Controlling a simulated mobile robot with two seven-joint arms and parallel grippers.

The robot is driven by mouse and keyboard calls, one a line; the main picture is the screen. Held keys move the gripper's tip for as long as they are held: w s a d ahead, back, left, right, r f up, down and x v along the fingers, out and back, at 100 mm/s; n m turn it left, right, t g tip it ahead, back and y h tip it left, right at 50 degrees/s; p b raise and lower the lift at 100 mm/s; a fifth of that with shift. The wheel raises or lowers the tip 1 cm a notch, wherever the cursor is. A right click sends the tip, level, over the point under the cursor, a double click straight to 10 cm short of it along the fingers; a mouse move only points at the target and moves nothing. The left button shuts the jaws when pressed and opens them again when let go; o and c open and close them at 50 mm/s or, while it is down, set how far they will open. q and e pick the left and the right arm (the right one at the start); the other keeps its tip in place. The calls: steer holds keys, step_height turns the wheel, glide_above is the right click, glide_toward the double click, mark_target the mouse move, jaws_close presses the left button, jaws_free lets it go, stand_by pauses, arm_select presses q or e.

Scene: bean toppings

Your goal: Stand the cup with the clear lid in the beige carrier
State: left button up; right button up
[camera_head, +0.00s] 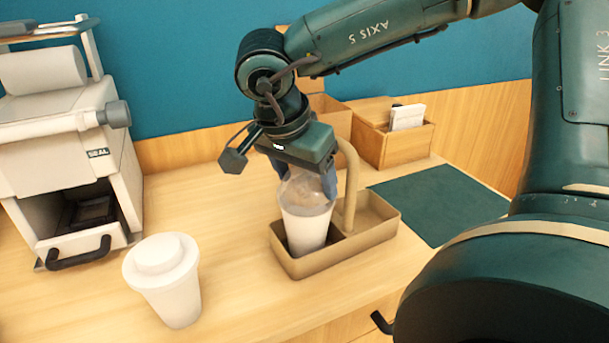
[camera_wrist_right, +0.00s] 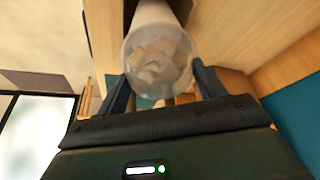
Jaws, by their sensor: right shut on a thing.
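The cup with the clear lid (camera_head: 305,223) is in the left compartment of the beige carrier (camera_head: 345,248), its lower part hidden behind the carrier's front wall. It looks nearly upright. Whether its base touches the carrier's floor I cannot tell. My right gripper (camera_head: 305,182) comes from above and is shut on the cup near its lid. In the right wrist view the clear lid (camera_wrist_right: 158,62) sits between the two fingers. The carrier's right compartment looks empty, and its handle rises behind the cup. My left gripper is not in view.
A white cup with a white lid (camera_head: 165,280) stands at the front left. A sealing machine (camera_head: 65,140) is at the far left. A wooden box with cards (camera_head: 395,138) and a dark green mat (camera_head: 440,203) lie behind and right of the carrier.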

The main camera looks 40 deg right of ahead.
steer(key=shift+f+b, duration=0.4)
steer(key=shift+b, duration=0.25)
stand_by(0.9)
steer(key=o, duration=1)
steer(key=shift+o, duration=0.6)
steer(key=shift+r, duration=0.15)
steer(key=shift+r+p, duration=2.6)
steer(key=shift+r, duration=0.8)
steer(key=shift+s+f, duration=0.1)
